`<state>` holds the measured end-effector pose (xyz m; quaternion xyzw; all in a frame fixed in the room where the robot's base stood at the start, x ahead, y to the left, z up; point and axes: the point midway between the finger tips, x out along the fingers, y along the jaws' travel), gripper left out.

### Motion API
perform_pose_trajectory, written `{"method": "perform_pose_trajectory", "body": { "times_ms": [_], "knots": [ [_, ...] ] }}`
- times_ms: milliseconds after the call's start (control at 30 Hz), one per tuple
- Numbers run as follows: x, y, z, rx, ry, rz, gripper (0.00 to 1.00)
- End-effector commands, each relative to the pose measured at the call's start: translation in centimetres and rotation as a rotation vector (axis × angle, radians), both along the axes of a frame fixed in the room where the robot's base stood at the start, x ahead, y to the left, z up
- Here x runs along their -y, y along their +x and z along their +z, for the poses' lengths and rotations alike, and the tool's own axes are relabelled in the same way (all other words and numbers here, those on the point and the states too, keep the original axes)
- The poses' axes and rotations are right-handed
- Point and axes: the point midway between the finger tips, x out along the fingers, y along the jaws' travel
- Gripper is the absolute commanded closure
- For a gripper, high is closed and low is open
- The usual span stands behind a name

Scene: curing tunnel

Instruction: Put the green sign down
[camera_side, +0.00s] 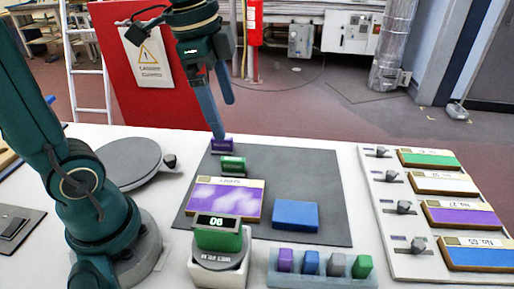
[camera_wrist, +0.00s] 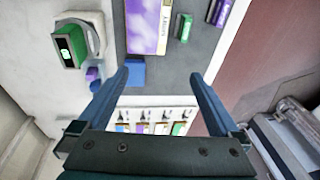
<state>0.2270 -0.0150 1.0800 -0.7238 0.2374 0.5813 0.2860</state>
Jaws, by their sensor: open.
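A small green sign (camera_side: 232,166) with pale lettering stands on the grey mat (camera_side: 315,180), behind the large purple-and-white panel. It also shows in the wrist view (camera_wrist: 185,27). A similar purple sign (camera_side: 221,146) is just behind it and shows in the wrist view (camera_wrist: 219,12). My gripper (camera_side: 224,120) is above the back of the mat, open, with nothing between its fingers. In the side view one fingertip ends just above the purple sign. In the wrist view both signs lie beyond the open fingertips (camera_wrist: 160,75).
A purple-and-white panel (camera_side: 224,199) and a blue block (camera_side: 295,215) lie on the mat. In front are a green display unit (camera_side: 218,236) on a white stand and a rack (camera_side: 322,277) of coloured blocks. A board of labelled cards (camera_side: 401,246) is right; a round grey plate (camera_side: 128,160) is left.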

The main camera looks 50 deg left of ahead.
Motion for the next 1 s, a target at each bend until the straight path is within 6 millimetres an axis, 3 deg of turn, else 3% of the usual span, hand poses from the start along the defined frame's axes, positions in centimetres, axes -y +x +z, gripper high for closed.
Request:
{"method": "perform_pose_trajectory", "body": {
  "times_ms": [200,400,1000],
  "knots": [
    [1.8,-4.5,-1.9,0.165,-0.112,0.423,0.01],
    [2.5,-6.5,-3.8,0.247,-0.222,0.658,0.01],
    [2.6,-6.9,-4.3,0.261,-0.254,0.722,0.01]
  ]
}}
